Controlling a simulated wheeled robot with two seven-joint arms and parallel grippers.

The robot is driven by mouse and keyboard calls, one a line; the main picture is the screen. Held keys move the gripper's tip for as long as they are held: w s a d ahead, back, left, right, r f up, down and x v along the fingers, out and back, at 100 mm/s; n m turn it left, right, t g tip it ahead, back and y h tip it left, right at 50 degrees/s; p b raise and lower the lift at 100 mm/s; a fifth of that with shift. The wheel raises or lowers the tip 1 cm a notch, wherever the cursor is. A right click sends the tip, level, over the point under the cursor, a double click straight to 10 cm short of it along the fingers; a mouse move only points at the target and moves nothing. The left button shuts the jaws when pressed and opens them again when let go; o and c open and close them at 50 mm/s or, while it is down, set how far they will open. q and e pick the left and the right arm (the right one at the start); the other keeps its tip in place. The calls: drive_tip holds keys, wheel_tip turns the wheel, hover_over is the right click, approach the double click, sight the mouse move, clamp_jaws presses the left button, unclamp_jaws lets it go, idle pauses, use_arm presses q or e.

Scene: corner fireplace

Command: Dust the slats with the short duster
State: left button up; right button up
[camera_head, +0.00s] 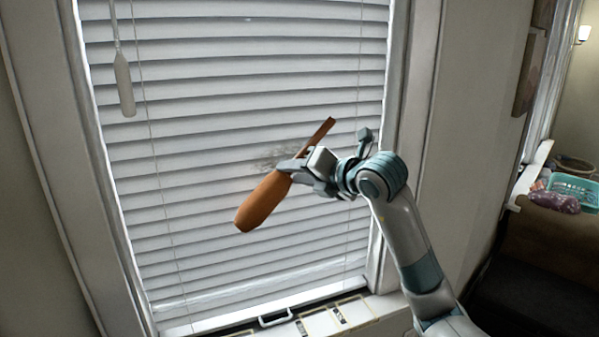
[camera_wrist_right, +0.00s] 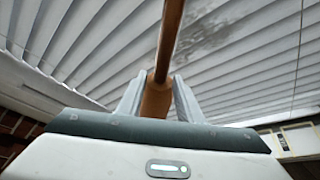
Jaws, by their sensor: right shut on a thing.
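The short duster (camera_head: 262,202) is brown-orange, with a thick rounded end at lower left and a thin darker end at upper right. My right gripper (camera_head: 292,167) is shut on it near its middle and holds it tilted in front of the slats. The white slats (camera_head: 220,120) of a window blind fill most of the head view. A grey dusty patch (camera_head: 276,158) lies on them just behind the gripper. In the right wrist view the duster (camera_wrist_right: 158,98) stands between the two fingers, and the patch shows above it (camera_wrist_right: 205,35). Whether the duster touches the slats I cannot tell. My left gripper is out of view.
A blind wand (camera_head: 124,85) hangs at upper left, and thin cords run down the slats. The window frame (camera_head: 410,130) borders the blind. Below is a sill with a white handle (camera_head: 275,318).

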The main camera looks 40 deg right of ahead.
drive_tip(key=shift+s+d+r+h, duration=0.1)
drive_tip(key=shift+d+h, duration=0.2)
drive_tip(key=shift+d, duration=0.15)
drive_tip(key=w, duration=0.2)
drive_tip(key=w+d, duration=0.1)
drive_tip(key=w+p, duration=0.1)
drive_tip(key=w, duration=0.1)
drive_tip(key=shift+w+d, duration=0.35)
drive_tip(key=shift+d, duration=0.05)
drive_tip(key=shift+w+d, duration=0.2)
drive_tip(key=shift+w, duration=0.4)
drive_tip(key=shift+w+d, duration=0.2)
drive_tip(key=shift+w, duration=0.35)
idle(1.2)
drive_tip(key=shift+d, duration=0.15)
